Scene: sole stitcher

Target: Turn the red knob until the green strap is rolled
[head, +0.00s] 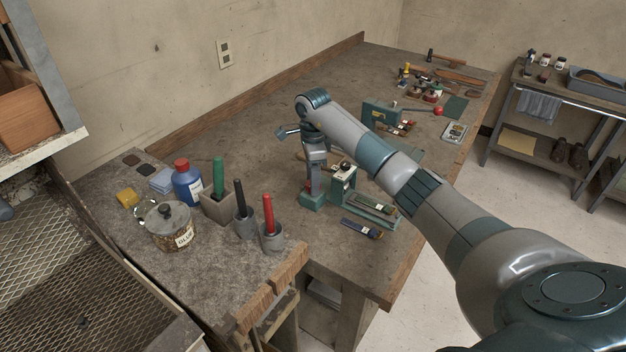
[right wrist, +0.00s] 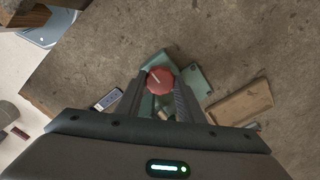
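The red knob (right wrist: 159,80) shows in the right wrist view as a round red cap with a pale line, on top of a small green fixture (right wrist: 194,82). My right gripper (right wrist: 160,88) points down over it, with one finger on each side of the knob and the fingers apart. In the head view this gripper (head: 309,188) is low over the bench, and only a little red shows at its fingertips. I cannot make out the green strap for certain in either view. My left gripper is in neither view.
A green clamp-like tool (head: 343,182) stands just right of the gripper, with a blue labelled item (head: 361,229) in front. A glue jar (head: 171,227), a blue bottle (head: 187,183) and handled tools in cups stand left.

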